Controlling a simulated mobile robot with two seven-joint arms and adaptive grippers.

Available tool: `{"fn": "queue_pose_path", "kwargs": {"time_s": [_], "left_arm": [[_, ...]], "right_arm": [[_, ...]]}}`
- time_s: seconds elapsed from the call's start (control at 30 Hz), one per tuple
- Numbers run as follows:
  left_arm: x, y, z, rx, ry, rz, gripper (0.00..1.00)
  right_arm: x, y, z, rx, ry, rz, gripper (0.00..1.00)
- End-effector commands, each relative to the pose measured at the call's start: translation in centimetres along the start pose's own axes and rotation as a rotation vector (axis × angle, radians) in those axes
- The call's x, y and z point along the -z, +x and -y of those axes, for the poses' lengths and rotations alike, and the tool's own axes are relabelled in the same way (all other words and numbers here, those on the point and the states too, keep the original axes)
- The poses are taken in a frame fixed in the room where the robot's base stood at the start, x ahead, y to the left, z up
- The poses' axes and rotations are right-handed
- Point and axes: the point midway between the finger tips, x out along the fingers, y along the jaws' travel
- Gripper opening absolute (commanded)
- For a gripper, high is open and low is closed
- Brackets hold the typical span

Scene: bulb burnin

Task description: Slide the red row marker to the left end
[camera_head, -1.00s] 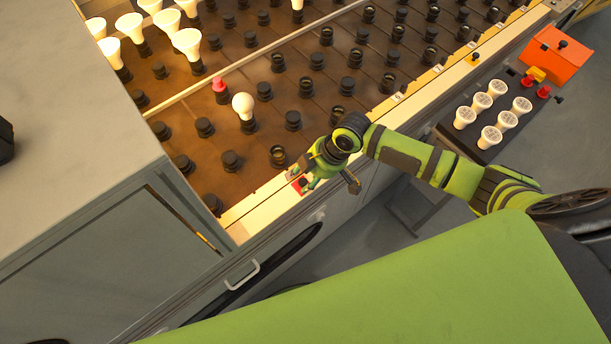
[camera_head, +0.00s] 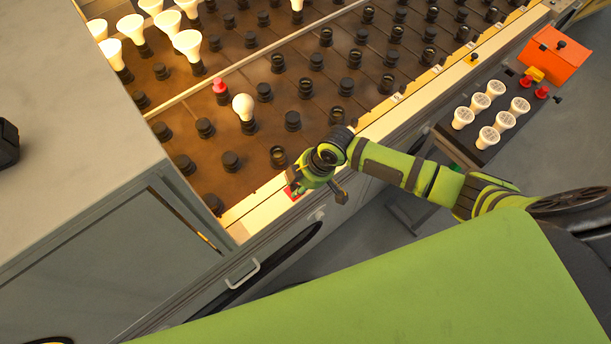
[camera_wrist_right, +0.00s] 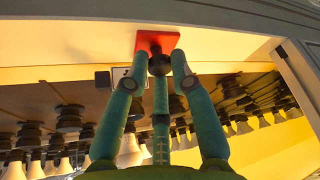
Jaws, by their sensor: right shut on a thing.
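The red row marker (camera_head: 291,192) sits on the pale front rail (camera_head: 262,208) of the bulb rack, a short way from the rail's lower-left end. My right gripper (camera_head: 299,185) is over it and partly hides it. In the right wrist view the marker is a red square plate (camera_wrist_right: 147,41) with a dark round knob. The green fingers of my right gripper (camera_wrist_right: 158,64) are closed around that knob. My left gripper does not show.
Rows of black sockets, some with white bulbs (camera_head: 243,106), fill the rack behind the rail. A grey cabinet (camera_head: 75,130) stands at the left. Loose bulbs (camera_head: 489,137) stand on a dark tray at the right, near an orange box (camera_head: 556,58).

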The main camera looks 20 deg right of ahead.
Motion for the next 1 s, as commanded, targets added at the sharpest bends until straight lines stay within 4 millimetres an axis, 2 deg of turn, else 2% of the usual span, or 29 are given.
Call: {"fn": "queue_pose_path", "kwargs": {"time_s": [0.03, 0.1, 0.3, 0.47, 0.77, 0.8, 0.83, 1.0], "left_arm": [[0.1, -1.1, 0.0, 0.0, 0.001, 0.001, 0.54], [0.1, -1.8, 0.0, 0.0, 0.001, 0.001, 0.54], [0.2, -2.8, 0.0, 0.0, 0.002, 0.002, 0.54], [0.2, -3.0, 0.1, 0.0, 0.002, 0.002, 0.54], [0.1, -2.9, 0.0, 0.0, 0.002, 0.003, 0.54], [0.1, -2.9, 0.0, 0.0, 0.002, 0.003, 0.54], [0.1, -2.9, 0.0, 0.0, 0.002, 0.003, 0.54], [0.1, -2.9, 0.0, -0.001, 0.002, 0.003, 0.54]], "right_arm": [[1.7, 0.0, 1.5, 0.009, -0.003, -0.011, 0.0], [3.1, 0.6, 3.0, 0.009, -0.003, -0.012, 0.0], [6.1, 2.0, 6.2, 0.005, -0.001, -0.01, 0.0], [7.0, 2.5, 7.3, 0.001, -0.001, -0.01, 0.0], [7.3, 2.6, 7.5, 0.005, -0.001, -0.017, 0.0], [7.3, 2.6, 7.6, 0.005, -0.002, -0.018, 0.36], [7.3, 2.6, 7.6, 0.005, -0.002, -0.018, 0.48], [7.2, 2.6, 7.5, 0.004, -0.001, -0.013, 0.48]]}}
